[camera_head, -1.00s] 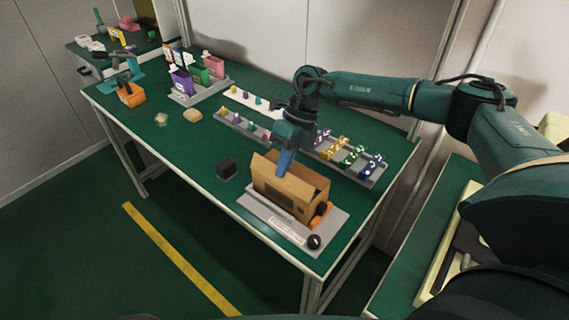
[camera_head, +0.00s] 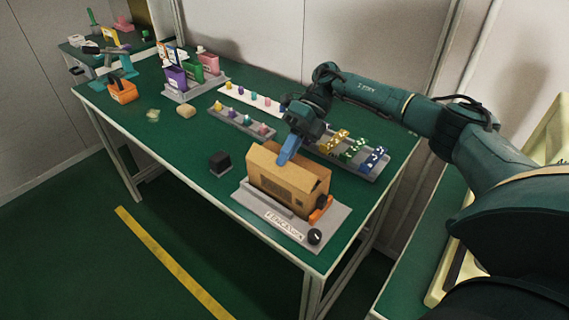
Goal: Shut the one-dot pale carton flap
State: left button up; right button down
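The brown cardboard carton (camera_head: 285,190) stands on a grey base plate (camera_head: 262,222) at the table's near right corner. Its upper panels slope and meet around the blue fingers, and its inside is mostly hidden. I cannot make out any dots on its flaps or which flap is pale. My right gripper (camera_head: 289,150) comes in from the right, with its blue fingers pointing down at the carton's top. The fingers show as one block with no gap and seem to touch a flap; nothing shows held between them. My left gripper is not in view.
Trays of coloured pieces (camera_head: 245,122) lie behind. The table's left front stretch is clear.

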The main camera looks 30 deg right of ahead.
jog(key=shift+f+y+b, duration=0.4)
jog(key=shift+f+b, duration=0.05)
jog(key=shift+w+d+g+b, duration=0.1)
jog(key=shift+g+b, duration=0.2)
jog(key=shift+b, duration=0.05)
jog(key=shift+d+y+b, duration=0.1)
jog(key=shift+y+b, duration=0.4)
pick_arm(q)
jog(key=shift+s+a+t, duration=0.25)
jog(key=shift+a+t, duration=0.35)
pick_arm(e)
jog(key=shift+r, duration=0.1)
jog(key=c, duration=2.1)
grip_release()
jog(key=o, duration=0.5)
jog(key=shift+c, duration=0.2)
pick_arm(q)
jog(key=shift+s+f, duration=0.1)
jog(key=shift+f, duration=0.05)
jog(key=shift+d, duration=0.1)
